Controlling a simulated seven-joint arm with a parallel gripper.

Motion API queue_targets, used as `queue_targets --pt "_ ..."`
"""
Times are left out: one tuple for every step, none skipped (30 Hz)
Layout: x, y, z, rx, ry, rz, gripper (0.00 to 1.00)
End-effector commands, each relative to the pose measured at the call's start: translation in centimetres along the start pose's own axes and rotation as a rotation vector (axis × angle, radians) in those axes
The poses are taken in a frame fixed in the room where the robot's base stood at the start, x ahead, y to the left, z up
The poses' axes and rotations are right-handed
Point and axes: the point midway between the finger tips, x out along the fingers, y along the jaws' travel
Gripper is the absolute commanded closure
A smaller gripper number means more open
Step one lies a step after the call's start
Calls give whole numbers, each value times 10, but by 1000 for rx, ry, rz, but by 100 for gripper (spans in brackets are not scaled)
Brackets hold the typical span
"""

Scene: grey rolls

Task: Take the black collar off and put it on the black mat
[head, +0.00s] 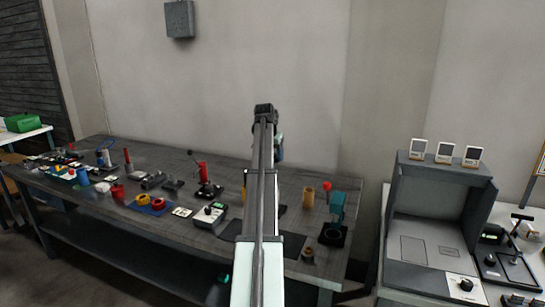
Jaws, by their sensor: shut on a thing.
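My arm rises through the middle of the head view and hides the bench behind it. A blue-grey part of my wrist shows beside the arm's upper end, but the gripper's fingers are hidden, so I cannot see what they hold. A dark, flat mat (294,243) lies near the bench's front edge and shows on both sides of my arm. It looks like the black mat; its middle is covered. I cannot make out the black collar.
On the bench (130,165), a teal device (337,206) on a black base, a tan cylinder (308,197) and a small brown ring (308,254) stand right of my arm. A red press (204,175) and several small items stand left. A grey cabinet (435,215) is further right.

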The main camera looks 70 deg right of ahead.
Motion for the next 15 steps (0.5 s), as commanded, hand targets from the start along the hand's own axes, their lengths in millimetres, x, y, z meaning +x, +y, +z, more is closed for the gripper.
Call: queue_targets --pt "0 0 0 0 1 0 82" --pt "0 0 0 0 1 0 82" --pt "0 0 0 0 1 0 82" --pt "0 0 0 0 1 0 82" --pt "0 0 0 0 1 0 82" --pt "1 0 0 0 1 0 82" --pt "2 0 1 0 1 0 82" --pt "3 0 1 0 1 0 82" --pt "4 0 2 0 0 0 82" --pt "5 0 2 0 0 0 82" --pt "6 0 3 0 0 0 82" --pt "8 0 4 0 0 0 82" --pt "10 0 4 0 0 0 82" --pt "11 0 5 0 0 0 82" --pt "13 0 6 0 0 0 82"
